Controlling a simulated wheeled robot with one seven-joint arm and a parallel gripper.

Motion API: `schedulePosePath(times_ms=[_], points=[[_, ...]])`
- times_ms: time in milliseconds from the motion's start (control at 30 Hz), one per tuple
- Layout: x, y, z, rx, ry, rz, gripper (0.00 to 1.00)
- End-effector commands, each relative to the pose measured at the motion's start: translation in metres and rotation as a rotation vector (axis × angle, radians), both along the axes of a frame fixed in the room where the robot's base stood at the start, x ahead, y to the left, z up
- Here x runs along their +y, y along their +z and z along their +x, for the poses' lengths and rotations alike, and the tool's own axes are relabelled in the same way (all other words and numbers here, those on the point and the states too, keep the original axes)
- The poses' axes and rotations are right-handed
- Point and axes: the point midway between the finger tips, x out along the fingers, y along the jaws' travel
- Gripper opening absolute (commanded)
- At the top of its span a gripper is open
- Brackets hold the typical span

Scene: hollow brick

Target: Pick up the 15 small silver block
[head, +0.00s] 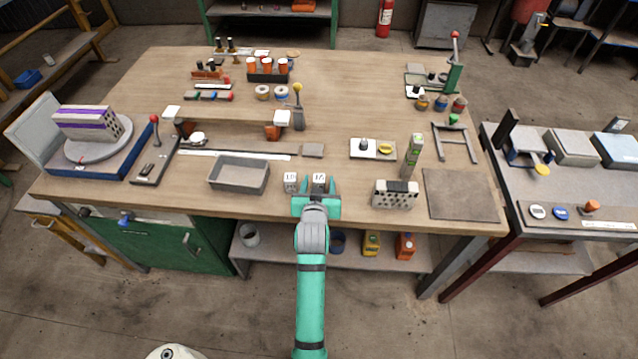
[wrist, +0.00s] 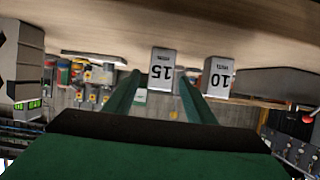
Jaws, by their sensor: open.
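The small silver block marked 15 (head: 319,180) stands on the workbench near its front edge, just ahead of my gripper (head: 318,188). In the wrist view, which looks upside down, the 15 block (wrist: 163,62) shows between my two green fingers (wrist: 159,80), which are open and hold nothing. I cannot tell how deep the block is between the fingertips. A similar silver block marked 10 (head: 290,181) stands close on the left in the head view; it also shows in the wrist view (wrist: 218,74), just outside one finger.
A grey open tray (head: 239,187) stands left of the blocks. A small flat plate (head: 313,150) lies behind the blocks. The workbench (head: 345,120) has clear room behind them.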

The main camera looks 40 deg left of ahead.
Motion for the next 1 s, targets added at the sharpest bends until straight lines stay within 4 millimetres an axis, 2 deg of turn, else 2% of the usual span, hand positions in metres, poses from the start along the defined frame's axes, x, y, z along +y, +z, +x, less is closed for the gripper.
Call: schedulePosePath(times_ms=[133, 400, 433, 633, 1000], points=[[0.0077, -0.0061, 0.012, 0.0, 0.0, 0.0, 0.5], [0.0093, -0.0075, 0.0145, 0.0, 0.0, 0.0, 0.5], [0.0093, -0.0076, 0.0145, 0.0, 0.0, 0.0, 0.48], [0.0093, -0.0075, 0.0143, 0.0, 0.0, 0.0, 0.0], [0.0094, -0.0025, 0.0147, -0.003, 0.0, 0.002, 0.0]])
